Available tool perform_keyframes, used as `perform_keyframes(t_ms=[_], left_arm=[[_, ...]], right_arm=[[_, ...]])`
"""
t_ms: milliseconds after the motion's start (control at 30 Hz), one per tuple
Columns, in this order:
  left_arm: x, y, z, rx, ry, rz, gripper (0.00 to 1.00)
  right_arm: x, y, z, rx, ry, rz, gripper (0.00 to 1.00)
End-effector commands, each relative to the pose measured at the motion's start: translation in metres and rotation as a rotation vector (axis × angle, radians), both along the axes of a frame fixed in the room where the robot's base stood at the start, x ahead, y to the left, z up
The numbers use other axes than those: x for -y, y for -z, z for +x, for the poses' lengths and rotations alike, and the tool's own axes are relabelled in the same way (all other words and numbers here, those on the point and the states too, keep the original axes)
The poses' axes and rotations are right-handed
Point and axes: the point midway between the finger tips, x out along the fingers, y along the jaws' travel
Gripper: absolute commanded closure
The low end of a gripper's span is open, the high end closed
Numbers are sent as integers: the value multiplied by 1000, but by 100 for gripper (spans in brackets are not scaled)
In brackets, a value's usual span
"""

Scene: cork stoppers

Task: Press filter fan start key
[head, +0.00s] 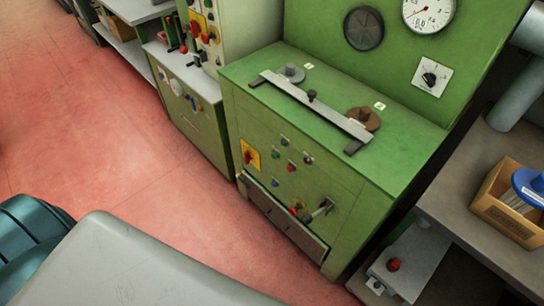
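A green machine cabinet (270,150) stands in the middle of the head view. Labels are too small to read, so I cannot tell which button is the filter fan start key. Neither of my grippers is in view.
A metal bar (315,106) lies across the cabinet top. A lever (322,209) sticks out low on the front. A second control cabinet (190,105) stands left. A bench with a cardboard box (503,214) is at right. The red floor (90,130) is open at left.

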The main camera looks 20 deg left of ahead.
Motion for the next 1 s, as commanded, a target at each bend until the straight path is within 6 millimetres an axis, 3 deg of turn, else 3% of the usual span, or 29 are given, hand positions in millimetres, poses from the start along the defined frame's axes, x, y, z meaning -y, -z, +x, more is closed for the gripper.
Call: perform_keyframes(t_ms=[33,200,1000], left_arm=[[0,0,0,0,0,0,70],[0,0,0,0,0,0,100],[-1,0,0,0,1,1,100]], right_arm=[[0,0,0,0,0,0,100],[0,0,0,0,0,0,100],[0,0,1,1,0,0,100]])
